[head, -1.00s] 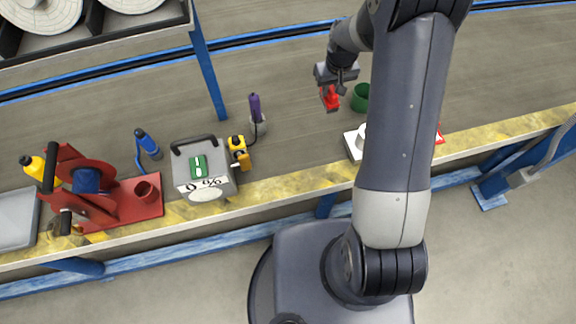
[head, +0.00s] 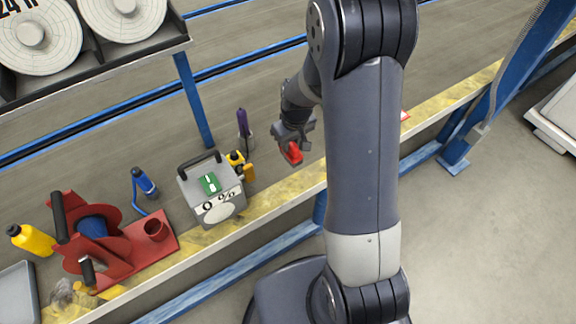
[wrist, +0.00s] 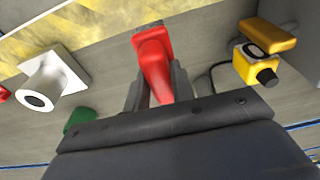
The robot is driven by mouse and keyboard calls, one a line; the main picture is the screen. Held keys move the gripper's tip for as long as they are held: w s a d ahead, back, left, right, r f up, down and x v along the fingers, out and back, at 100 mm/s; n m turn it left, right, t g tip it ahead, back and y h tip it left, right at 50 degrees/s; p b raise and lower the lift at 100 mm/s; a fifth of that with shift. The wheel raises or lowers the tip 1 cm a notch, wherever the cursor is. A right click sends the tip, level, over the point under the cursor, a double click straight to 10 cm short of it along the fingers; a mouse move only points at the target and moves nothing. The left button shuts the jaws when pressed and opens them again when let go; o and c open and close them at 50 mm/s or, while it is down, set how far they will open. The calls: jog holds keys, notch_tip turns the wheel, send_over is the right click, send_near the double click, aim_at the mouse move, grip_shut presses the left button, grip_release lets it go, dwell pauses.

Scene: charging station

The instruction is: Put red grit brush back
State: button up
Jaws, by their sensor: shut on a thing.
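My gripper (head: 291,137) is shut on the red grit brush (head: 293,153), held over the bench just right of the yellow item. In the wrist view the red brush (wrist: 154,68) sits between the two fingers, with its wider flat end pointing away from my gripper. A white square base with a round hollow post (wrist: 45,85) lies to the left in the wrist view. A green cup (wrist: 80,121) is partly hidden behind my gripper there. I cannot tell which place belongs to the brush.
A yellow item with a black cap (wrist: 256,58) is close on the right in the wrist view. In the head view a grey box (head: 211,196), a purple-handled tool (head: 243,123) and a red stand (head: 150,245) are left of my gripper. My arm hides part of the bench.

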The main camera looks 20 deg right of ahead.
aim_at(293, 144)
jog(key=shift+f+b, duration=0.5)
jog(key=shift+f, duration=2.8)
jog(key=shift+f, duration=0.1)
jog(key=shift+f, duration=0.15)
jog(key=o, duration=1)
jog(key=shift+c, duration=0.2)
jog(key=r, duration=0.4)
jog(key=s+r+p, duration=0.1)
jog(key=r, duration=0.3)
jog(key=r+p, duration=0.1)
jog(key=r, duration=0.3)
jog(key=shift+s+d+r, duration=0.2)
jog(key=shift+s+d, duration=0.1)
